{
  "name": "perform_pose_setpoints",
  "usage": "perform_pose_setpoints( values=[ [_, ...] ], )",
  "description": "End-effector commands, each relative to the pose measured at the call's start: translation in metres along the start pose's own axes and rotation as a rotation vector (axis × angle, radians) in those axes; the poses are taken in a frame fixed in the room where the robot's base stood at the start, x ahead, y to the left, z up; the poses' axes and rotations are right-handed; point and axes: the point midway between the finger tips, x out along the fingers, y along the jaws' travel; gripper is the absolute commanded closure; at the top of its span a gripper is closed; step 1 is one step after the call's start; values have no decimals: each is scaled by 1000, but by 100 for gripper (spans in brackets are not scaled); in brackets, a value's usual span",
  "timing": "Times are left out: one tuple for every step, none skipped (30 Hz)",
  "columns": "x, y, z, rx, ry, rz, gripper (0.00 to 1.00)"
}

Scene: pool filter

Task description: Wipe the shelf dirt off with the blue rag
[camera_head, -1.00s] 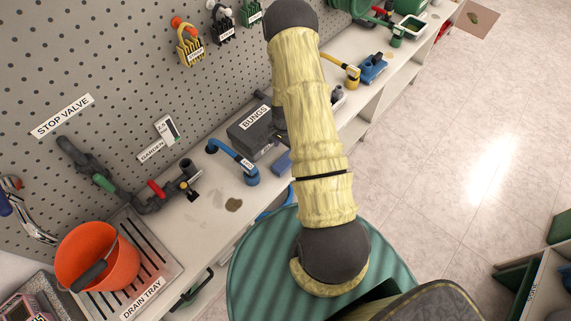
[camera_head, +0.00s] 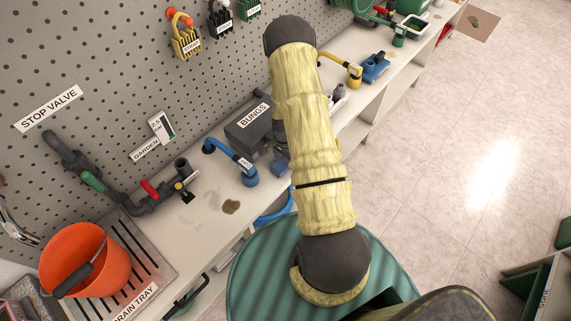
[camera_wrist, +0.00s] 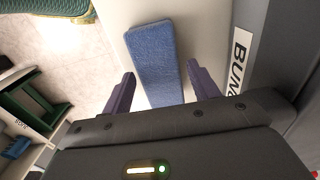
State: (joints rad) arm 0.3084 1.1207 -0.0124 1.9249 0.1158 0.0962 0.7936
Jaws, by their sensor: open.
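The blue rag (camera_head: 280,166) is a folded block on the shelf (camera_head: 208,232), just in front of the grey BUNGS box. In the wrist view the rag (camera_wrist: 155,50) runs up between and beyond the two purple fingers. My gripper (camera_wrist: 162,80) is open, with one finger on each side of the rag's near end and gaps showing. I cannot tell how high the fingers are above the shelf. A brown dirt patch (camera_head: 231,207) lies on the shelf to the left of the rag. My arm partly hides the rag in the head view.
The BUNGS box (camera_head: 249,124) stands close beside the gripper. A blue hose fitting (camera_head: 249,176) stands between rag and dirt. A stop valve pipe (camera_head: 147,203) and an orange bucket (camera_head: 84,258) in the drain tray (camera_head: 158,268) are to the left. A pegboard backs the shelf.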

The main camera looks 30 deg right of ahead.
Motion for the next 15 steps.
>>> perform_pose_setpoints(
  values=[
    [0,0,0,0,0,0,40],
    [0,0,0,0,0,0,40],
    [0,0,0,0,0,0,40],
    [0,0,0,0,0,0,40],
    [0,0,0,0,0,0,44],
    [0,0,0,0,0,0,52],
    [0,0,0,0,0,0,58],
    [0,0,0,0,0,0,64],
    [0,0,0,0,0,0,71],
    [0,0,0,0,0,0,77],
    [0,0,0,0,0,0,83],
    [0,0,0,0,0,0,83],
    [0,0,0,0,0,0,83],
    [-1,0,0,0,0,0,83],
    [-3,0,0,0,0,0,83]
  ],
)
